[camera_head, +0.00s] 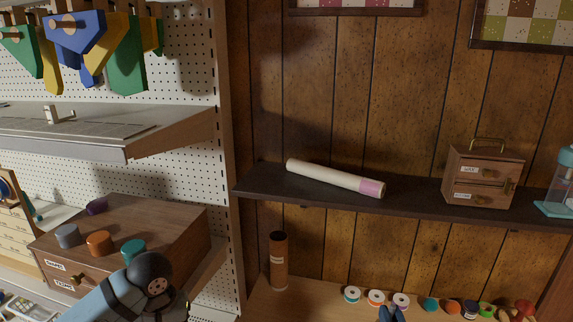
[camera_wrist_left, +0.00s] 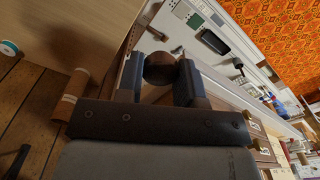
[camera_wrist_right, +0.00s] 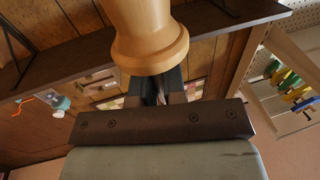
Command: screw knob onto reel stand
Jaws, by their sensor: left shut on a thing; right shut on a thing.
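In the left wrist view, my left gripper (camera_wrist_left: 160,82) is shut on a dark brown round wooden knob (camera_wrist_left: 160,67), held between its two fingers. In the right wrist view, my right gripper (camera_wrist_right: 158,88) is shut on a pale turned wooden piece (camera_wrist_right: 150,42) with a flared rim, which looks like the reel stand. Its far end runs out of the top of that view. Neither held piece shows clearly in the head view. The knob and the stand appear apart; how they line up cannot be told.
A dark shelf (camera_head: 413,198) holds a cream roll (camera_head: 325,176) and a small wooden drawer box (camera_head: 482,178). Below stands a brown cylinder (camera_head: 278,262) beside several thread spools. A wooden drawer cabinet (camera_head: 130,225) with coloured knobs is at the left.

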